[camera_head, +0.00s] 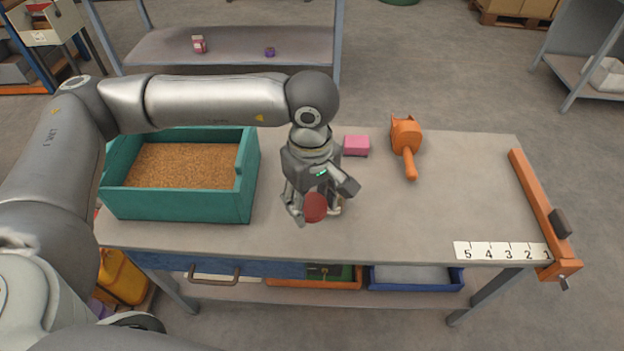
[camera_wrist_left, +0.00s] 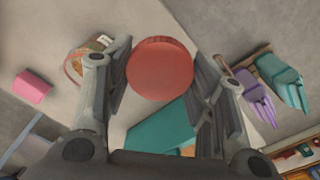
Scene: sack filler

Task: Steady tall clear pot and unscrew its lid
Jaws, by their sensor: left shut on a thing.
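My left gripper (camera_head: 318,206) is low over the front middle of the workbench and shut on a round red lid (camera_head: 316,208). In the left wrist view the lid (camera_wrist_left: 160,68) sits between the two fingers (camera_wrist_left: 160,95), its flat face showing. A round vessel (camera_wrist_left: 88,57) with a reddish rim, brownish inside and a pale label shows beside one finger in that view, partly hidden by it. I cannot tell whether it is the clear pot, or whether anything is under the lid. My right gripper is not in view.
A teal bin (camera_head: 250,190) of brown grain stands left on the workbench (camera_head: 450,200). A pink block (camera_head: 356,145) and an orange scoop (camera_head: 407,145) lie behind the gripper. An orange bar (camera_head: 540,205) and a number strip (camera_head: 500,251) are at the right. The bench's right middle is clear.

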